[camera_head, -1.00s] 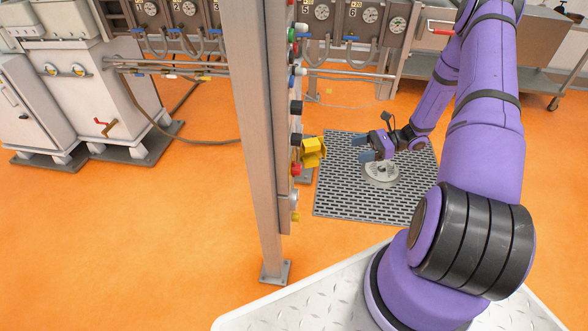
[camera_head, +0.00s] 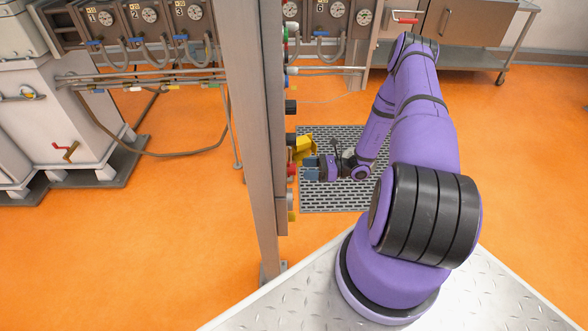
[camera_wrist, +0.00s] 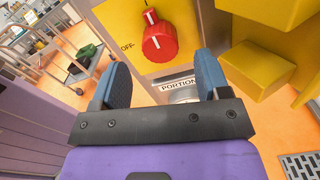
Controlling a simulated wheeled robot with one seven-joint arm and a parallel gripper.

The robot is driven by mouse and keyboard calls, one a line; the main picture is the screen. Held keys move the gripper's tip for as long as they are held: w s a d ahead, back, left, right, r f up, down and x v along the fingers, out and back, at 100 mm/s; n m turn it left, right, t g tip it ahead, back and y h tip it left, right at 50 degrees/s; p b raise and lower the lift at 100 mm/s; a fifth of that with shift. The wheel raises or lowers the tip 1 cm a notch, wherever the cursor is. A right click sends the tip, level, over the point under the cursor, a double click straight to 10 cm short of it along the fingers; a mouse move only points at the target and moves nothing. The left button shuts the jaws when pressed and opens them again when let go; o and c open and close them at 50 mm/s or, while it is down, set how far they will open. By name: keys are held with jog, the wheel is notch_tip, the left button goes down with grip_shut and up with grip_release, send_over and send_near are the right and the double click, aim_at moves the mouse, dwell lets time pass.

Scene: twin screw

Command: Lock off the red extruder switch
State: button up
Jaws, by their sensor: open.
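The red switch (camera_wrist: 160,42) is a round knob on a yellow plate (camera_wrist: 117,22) in the wrist view. Its white line runs roughly upright, and "OFF" is printed to its left. In the head view a bit of red (camera_head: 291,170) shows on the post's panel. A yellow blocky part (camera_wrist: 258,68), perhaps a cover, stands out right of the knob; it also shows in the head view (camera_head: 304,150). My gripper (camera_wrist: 159,72) is open and empty, with blue fingers left and right of the knob's lower side, apparently short of it. In the head view my gripper (camera_head: 309,169) is beside the panel.
A steel post (camera_head: 262,150) carries the panel with several coloured controls. A grey slotted mat (camera_head: 325,197) lies beneath my arm. Pipes and gauges (camera_head: 149,15) are behind. Orange floor is open at left and right.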

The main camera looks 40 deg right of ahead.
aim_at(295, 168)
jog(key=shift+x, duration=2.45)
jog(key=c, duration=0.9)
